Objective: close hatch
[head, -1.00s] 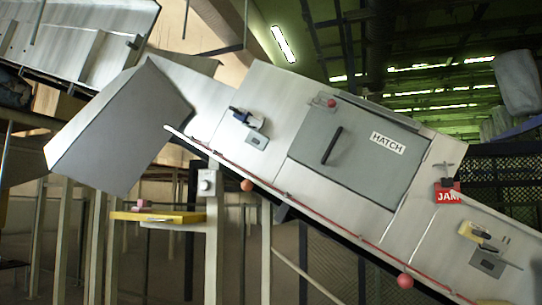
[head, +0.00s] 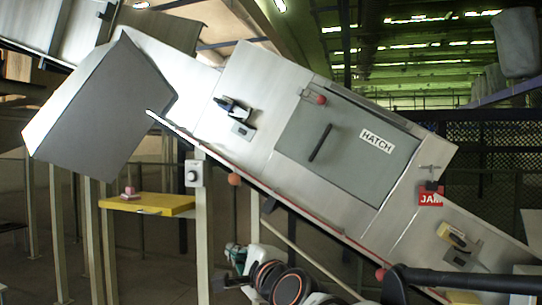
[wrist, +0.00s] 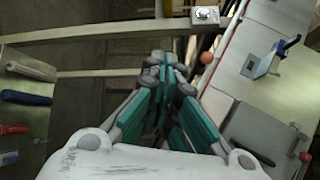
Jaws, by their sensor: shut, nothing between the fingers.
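The hatch (head: 345,150) is a grey panel with a black bar handle (head: 320,143) and a HATCH label, set in a sloping metal chute. It looks close to flush with the chute, but I cannot tell whether it is fully shut. A red knob (head: 320,99) is at its upper edge. In the wrist view part of the hatch (wrist: 250,125) shows at the lower right. My gripper (wrist: 166,62), with teal fingers, is shut and empty, apart from the hatch. In the head view my gripper (head: 236,252) is low, below the chute and left of the hatch.
A dark latch (head: 235,107) sits on the chute left of the hatch. A red JAM sign (head: 431,198) and yellow-handled latch (head: 457,240) are to the right. A yellow shelf (head: 150,204) and a post with a control box (head: 194,173) stand left of my gripper.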

